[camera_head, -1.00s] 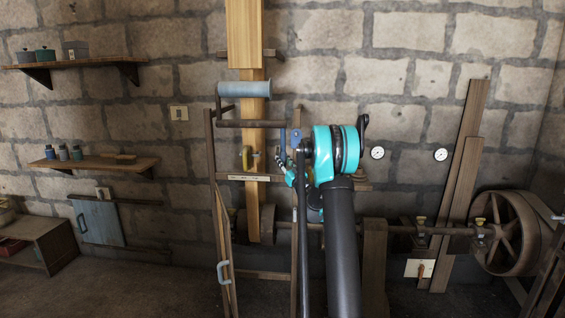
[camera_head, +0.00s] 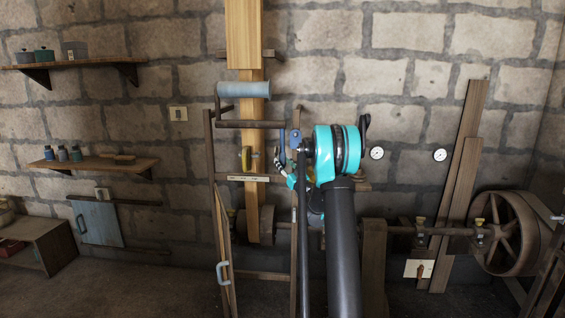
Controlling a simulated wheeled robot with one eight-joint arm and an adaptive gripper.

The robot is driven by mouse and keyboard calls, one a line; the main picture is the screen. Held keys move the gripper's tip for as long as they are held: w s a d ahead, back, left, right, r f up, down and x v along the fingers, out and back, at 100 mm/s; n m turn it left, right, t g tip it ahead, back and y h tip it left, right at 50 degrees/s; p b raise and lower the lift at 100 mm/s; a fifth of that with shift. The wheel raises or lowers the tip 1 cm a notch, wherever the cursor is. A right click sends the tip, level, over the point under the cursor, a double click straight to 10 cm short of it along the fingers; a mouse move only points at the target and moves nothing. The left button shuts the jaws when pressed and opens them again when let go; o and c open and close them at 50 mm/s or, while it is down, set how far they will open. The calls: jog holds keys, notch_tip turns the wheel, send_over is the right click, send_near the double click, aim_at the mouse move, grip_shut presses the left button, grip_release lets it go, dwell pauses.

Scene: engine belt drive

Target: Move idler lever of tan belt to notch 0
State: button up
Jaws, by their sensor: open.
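A tan vertical belt (camera_head: 246,40) runs down behind a wooden frame. My gripper is mostly hidden behind my turquoise and black arm. Only small blue and turquoise parts near the arm's left side show, close to the blue lever; contact cannot be told.
A blue-grey roller (camera_head: 244,90) stands out above the crossbar. Shelves (camera_head: 95,164) hang on the left wall. The floor at front left is clear.

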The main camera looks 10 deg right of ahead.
jog(key=v, duration=0.6)
jog(key=shift+s+a, duration=0.1)
jog(key=s+a+n+g+y, duration=0.3)
jog(key=s+a+g+y, duration=0.15)
jog(key=s+a, duration=0.5)
jog(key=s+a+f+g+h, duration=0.1)
jog(key=s+a+f+g, duration=0.2)
jog(key=s+a, duration=0.25)
jog(key=s+a+f+g, duration=0.3)
jog(key=s+a, duration=0.1)
jog(key=s, duration=0.3)
jog(key=s+d+f+m+g+h, duration=0.2)
jog(key=s+f, duration=0.3)
jog(key=s, duration=0.4)
jog(key=s+d+f+m+g+h, duration=0.2)
jog(key=s+d+f+h, duration=0.2)
jog(key=s, duration=0.6)
jog(key=s+d+f+m+g+h, duration=0.2)
jog(key=s+f, duration=0.4)
jog(key=s, duration=0.4)
jog(key=shift+d+f+g+h, duration=0.2)
jog(key=shift+d+g+h, duration=0.15)
jog(key=shift+d+h, duration=0.65)
